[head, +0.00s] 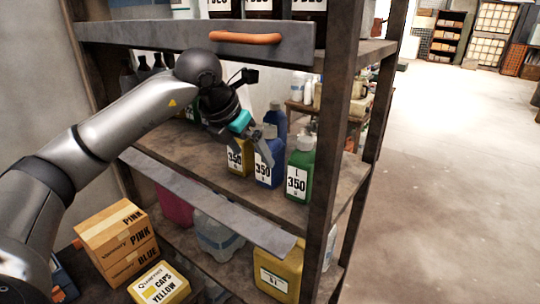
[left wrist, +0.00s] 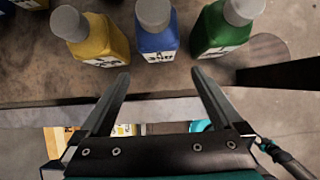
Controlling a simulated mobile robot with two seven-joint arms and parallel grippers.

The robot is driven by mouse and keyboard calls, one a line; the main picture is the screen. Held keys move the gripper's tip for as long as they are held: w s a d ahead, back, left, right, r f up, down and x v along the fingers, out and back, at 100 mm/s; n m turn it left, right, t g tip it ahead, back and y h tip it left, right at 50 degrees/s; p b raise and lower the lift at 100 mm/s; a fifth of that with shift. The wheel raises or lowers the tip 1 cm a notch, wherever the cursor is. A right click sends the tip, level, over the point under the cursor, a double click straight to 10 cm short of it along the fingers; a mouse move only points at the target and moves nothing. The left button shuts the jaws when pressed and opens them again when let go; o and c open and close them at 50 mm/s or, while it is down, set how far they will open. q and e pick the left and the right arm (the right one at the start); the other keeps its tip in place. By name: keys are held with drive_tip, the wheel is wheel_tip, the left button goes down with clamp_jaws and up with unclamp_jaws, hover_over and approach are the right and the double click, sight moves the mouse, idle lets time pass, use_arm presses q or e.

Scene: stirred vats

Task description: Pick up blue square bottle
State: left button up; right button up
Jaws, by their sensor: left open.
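The blue square bottle (head: 267,172) has a grey cap and a white 350 label. It stands upright on the middle shelf between a yellow bottle (head: 236,160) and a green bottle (head: 302,162). In the left wrist view the blue bottle (left wrist: 157,40) is straight ahead, beyond the fingertips. My left gripper (left wrist: 160,73) is open and empty, its two fingers pointing toward the blue bottle with a gap left before it. In the head view my left gripper (head: 254,148) partly covers the yellow and blue bottles. My right gripper is not in view.
The wooden shelf (head: 185,150) has bare room left of the bottles. A rack post (head: 327,140) stands right of the green bottle. A drawer with an orange handle (head: 246,38) hangs above. Another blue bottle (head: 276,118) stands behind. Boxes (head: 115,230) and jugs sit below.

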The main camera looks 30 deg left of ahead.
use_arm(q)
drive_tip(key=shift+w+d+f+p, duration=0.1)
drive_tip(key=shift+w+f+p, duration=0.15)
drive_tip(key=shift+w+f, duration=0.65)
drive_tip(key=shift+w+d+f+p, duration=0.15)
drive_tip(key=shift+w+f, duration=0.4)
drive_tip(key=shift+w, duration=0.6)
drive_tip(key=shift+w+f+p, duration=0.3)
drive_tip(key=shift+w+f, duration=0.45)
drive_tip(key=shift+w, duration=0.25)
drive_tip(key=shift+c, duration=0.4)
drive_tip(key=shift+r, duration=0.1)
clamp_jaws()
